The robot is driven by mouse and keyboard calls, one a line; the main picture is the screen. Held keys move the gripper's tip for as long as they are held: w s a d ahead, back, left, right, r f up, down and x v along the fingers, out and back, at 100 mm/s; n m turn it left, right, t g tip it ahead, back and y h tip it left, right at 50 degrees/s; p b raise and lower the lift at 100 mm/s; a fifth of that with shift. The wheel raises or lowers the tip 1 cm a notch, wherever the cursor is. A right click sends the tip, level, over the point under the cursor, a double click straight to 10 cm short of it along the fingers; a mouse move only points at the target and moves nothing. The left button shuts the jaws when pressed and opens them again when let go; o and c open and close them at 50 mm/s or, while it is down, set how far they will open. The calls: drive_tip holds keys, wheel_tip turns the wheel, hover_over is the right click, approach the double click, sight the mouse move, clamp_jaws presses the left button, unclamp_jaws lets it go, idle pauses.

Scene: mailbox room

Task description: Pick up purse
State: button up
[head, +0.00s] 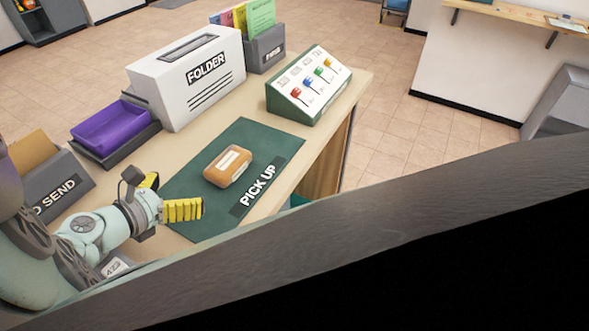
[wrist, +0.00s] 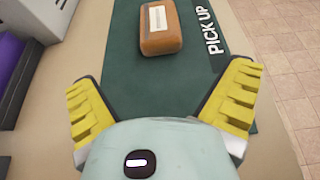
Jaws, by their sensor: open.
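The purse appears to be the small orange-brown rounded case (head: 228,167) with a pale label, lying on the green mat (head: 190,193) marked PICK UP. It also shows in the wrist view (wrist: 161,38), beyond my fingers near the top middle. My gripper (head: 170,196) has yellow ridged fingers, spread apart and empty. In the head view it is at the near left end of the mat, short of the case. In the wrist view the gripper (wrist: 165,105) is lined up roughly with the case, with bare mat between them.
A white FOLDER box (head: 190,80), a purple tray (head: 108,128) and a SEND box (head: 55,190) stand along the left of the desk. A sloped panel with colored switches (head: 308,85) stands beyond the mat. A dark slanted edge (head: 400,215) crosses the foreground.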

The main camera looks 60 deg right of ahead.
sight(212, 176)
drive_tip(key=x, duration=0.4)
drive_tip(key=shift+s+d, duration=0.1)
drive_tip(key=shift+d, duration=0.15)
drive_tip(key=shift+f+x, duration=0.15)
drive_tip(key=shift+x, duration=1.45)
drive_tip(key=shift+f+x, duration=0.2)
drive_tip(key=shift+x, duration=1.35)
drive_tip(key=shift+a, duration=0.15)
drive_tip(key=shift+c, duration=0.3)
drive_tip(key=c, duration=1.1)
drive_tip(key=shift+c, duration=0.2)
